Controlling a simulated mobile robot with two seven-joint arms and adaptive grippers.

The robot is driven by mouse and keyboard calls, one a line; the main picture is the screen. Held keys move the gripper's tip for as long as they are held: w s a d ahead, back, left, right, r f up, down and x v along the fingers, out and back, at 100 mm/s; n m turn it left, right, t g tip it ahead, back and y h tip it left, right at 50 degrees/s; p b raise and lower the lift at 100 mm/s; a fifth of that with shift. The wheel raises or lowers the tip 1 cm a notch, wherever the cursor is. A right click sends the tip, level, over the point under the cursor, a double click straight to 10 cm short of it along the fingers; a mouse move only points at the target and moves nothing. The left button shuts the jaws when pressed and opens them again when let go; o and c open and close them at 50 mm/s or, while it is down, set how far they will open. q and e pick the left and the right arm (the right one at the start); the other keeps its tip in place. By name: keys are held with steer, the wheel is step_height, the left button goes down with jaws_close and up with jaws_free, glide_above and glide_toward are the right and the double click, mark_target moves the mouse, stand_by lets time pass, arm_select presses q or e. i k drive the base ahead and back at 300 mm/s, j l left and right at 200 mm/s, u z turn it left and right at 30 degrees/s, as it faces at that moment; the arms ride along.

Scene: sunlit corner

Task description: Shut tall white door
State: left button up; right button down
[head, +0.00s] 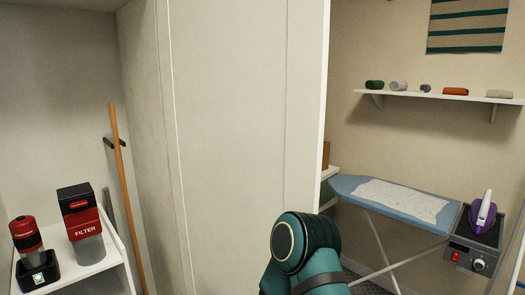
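The tall white door (235,130) fills the middle of the head view, a flat pale panel that runs out of the top and bottom of the picture. Its upright right edge (323,120) shows, and the room is visible past it. It appears to stand open, with the closet-like space on its left in view. A teal arm link of mine rises at the bottom, in front of the door's lower right part. Neither gripper shows, and I cannot tell whether the arm touches the door. No handle is visible.
On the left, a white shelf unit (122,257) holds a red and black filter canister (82,225) and a small red device (26,238). A wooden pole (125,190) leans beside it. On the right stand an ironing board (350,188) and an iron (484,214).

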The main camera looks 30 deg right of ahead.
mark_target(244, 84)
steer(key=l, duration=0.45)
steer(key=k+l+u, duration=0.15)
steer(key=l, duration=0.3)
steer(key=l+u, duration=0.15)
steer(key=l, duration=0.3)
steer(key=k+l+u, duration=0.15)
steer(key=l, duration=0.35)
steer(key=l+u, duration=0.15)
steer(key=l, duration=0.3)
steer(key=k+l+u, duration=0.15)
steer(key=l, duration=0.3)
steer(key=k+l+u, duration=0.15)
steer(key=l, duration=0.25)
